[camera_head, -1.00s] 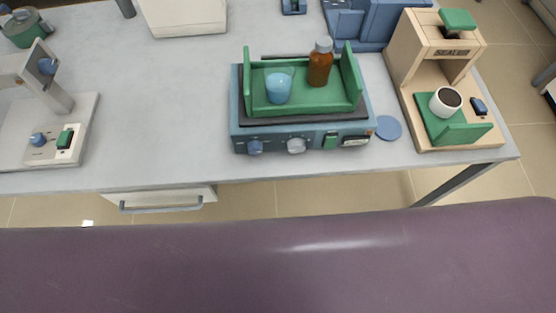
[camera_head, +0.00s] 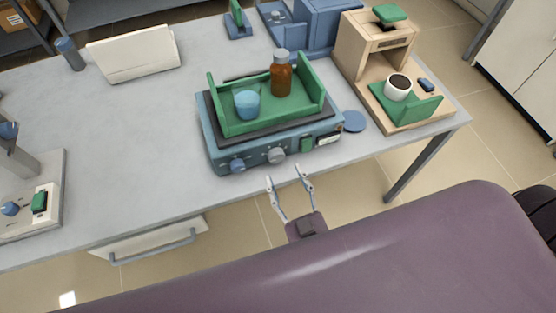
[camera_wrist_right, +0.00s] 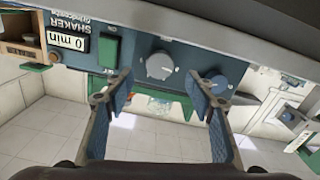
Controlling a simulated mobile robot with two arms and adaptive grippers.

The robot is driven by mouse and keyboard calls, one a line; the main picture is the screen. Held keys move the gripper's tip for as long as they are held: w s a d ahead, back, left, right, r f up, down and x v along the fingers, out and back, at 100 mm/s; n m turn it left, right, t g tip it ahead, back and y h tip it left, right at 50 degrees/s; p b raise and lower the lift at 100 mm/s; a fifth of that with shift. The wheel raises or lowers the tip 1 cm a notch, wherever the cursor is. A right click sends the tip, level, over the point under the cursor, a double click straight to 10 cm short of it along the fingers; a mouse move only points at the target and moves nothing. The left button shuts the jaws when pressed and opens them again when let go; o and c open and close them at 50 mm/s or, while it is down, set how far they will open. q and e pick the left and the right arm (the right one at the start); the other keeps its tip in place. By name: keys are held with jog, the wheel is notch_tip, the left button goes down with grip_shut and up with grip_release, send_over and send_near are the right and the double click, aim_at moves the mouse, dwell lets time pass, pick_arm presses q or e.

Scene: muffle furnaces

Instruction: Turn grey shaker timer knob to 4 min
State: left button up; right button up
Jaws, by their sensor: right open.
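The blue shaker (camera_head: 221,155) stands near the table's front edge and carries a green tray (camera_head: 315,90). Its grey timer knob (camera_head: 277,155) is in the middle of the front panel and also shows in the right wrist view (camera_wrist_right: 160,66). A blue knob (camera_head: 237,165) and a green switch (camera_head: 306,146) flank it. The display (camera_wrist_right: 70,42) reads 0 min, upside down in the wrist view. My right gripper (camera_head: 285,175) is open and empty in front of the panel, its fingertips spread either side of the grey knob in the wrist view, apparently short of it. My left gripper is not in view.
A blue cup (camera_head: 247,104) and brown bottle (camera_head: 281,78) stand on the tray. A blue disc (camera_head: 353,121) lies right of the shaker, beside the wooden sealer (camera_head: 353,50) with a white cup (camera_head: 398,90). A drawer handle (camera_head: 155,248) projects below the table edge.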

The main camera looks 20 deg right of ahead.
aim_at(278, 159)
jog(key=w, duration=0.5)
jog(key=shift+p, duration=0.35)
jog(key=shift+w+a, duration=0.15)
jog(key=shift+w, duration=0.3)
jog(key=c, duration=1.2)
jog(key=shift+o, duration=0.2)
